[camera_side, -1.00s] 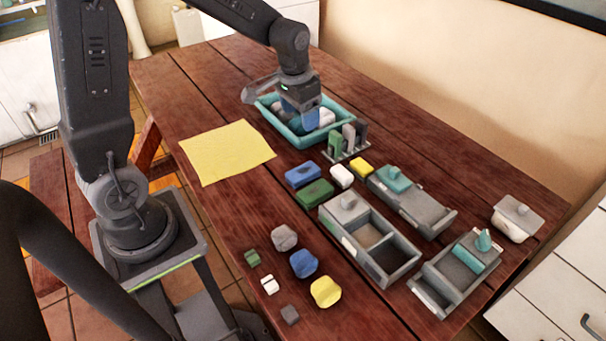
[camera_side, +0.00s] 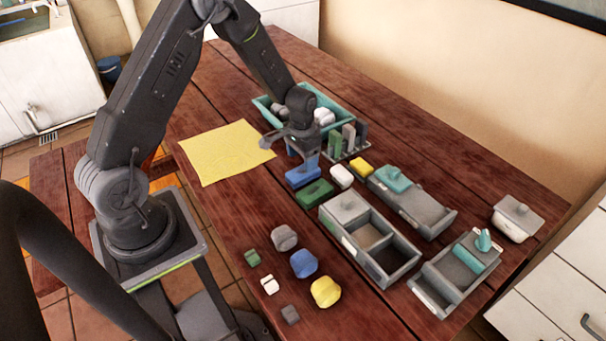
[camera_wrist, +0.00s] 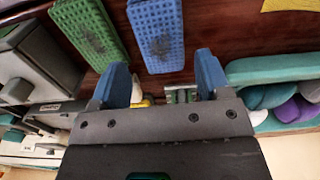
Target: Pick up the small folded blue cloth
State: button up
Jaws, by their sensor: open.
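A blue rectangular piece with a waffle-like top and a dark patch (camera_side: 302,176) lies on the wooden table; I take it as the folded blue cloth. It also shows at the top of the wrist view (camera_wrist: 157,30). A matching green piece (camera_side: 316,194) lies beside it, to its left in the wrist view (camera_wrist: 92,30). My gripper (camera_side: 302,158) is just behind the blue piece in the side view, above the table. In the wrist view my gripper's blue fingers (camera_wrist: 163,75) are apart, with nothing between them, and the blue piece is ahead of them.
A teal tray (camera_side: 262,104) with rounded items stands behind my gripper. A rack (camera_side: 349,150) with upright pieces, a white block (camera_side: 341,176) and a yellow block (camera_side: 361,166) are close on the right. A yellow sheet (camera_side: 227,152) lies left. Grey compartment boxes (camera_side: 385,270) stand in front.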

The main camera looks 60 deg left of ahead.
aim_at(303, 174)
jog(key=shift+w+f, duration=0.15)
jog(key=shift+f, duration=2.55)
jog(key=shift+c, duration=0.3)
jog(key=c, duration=0.6)
jog(key=shift+r, duration=0.15)
